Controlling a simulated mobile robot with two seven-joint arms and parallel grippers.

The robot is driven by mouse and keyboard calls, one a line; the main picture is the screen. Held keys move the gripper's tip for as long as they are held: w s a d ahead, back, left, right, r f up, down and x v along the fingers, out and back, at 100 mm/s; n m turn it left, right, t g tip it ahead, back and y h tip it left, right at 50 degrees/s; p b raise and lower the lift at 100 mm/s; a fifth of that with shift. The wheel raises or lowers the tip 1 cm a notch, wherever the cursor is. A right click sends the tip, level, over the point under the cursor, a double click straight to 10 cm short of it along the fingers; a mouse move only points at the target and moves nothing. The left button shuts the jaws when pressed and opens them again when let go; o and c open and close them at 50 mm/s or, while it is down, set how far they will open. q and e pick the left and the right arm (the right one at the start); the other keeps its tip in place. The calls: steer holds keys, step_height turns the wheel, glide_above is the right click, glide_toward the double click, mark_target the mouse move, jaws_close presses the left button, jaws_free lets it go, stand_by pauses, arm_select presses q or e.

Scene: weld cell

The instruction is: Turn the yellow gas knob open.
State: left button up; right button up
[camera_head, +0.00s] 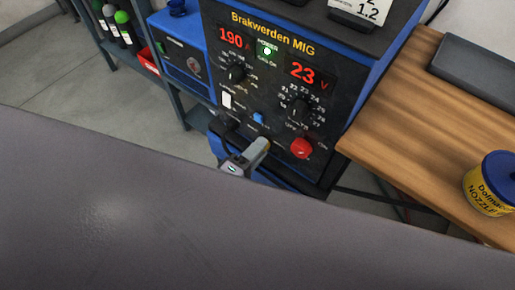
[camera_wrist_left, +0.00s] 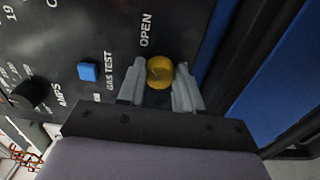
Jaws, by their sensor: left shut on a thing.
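The yellow gas knob (camera_wrist_left: 160,71) shows in the left wrist view as a round knob on the dark panel, beside the printed word OPEN. My left gripper (camera_wrist_left: 159,82) is shut on it, with one grey finger on each side. In the head view my left gripper (camera_head: 256,153) is at the lower front of the blue and black welding machine (camera_head: 345,100). The yellow knob is hidden there. My right gripper is in neither view.
A blue GAS TEST button (camera_wrist_left: 87,72) and a black knob (camera_wrist_left: 30,95) are close by on the panel. A red knob (camera_head: 300,148) is right of the gripper. A wooden bench (camera_head: 420,130) with a yellow and blue tin (camera_head: 488,190) stands at the right.

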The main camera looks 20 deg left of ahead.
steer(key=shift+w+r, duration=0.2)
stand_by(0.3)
arm_select(q)
steer(key=o, duration=1)
steer(key=shift+s, duration=0.1)
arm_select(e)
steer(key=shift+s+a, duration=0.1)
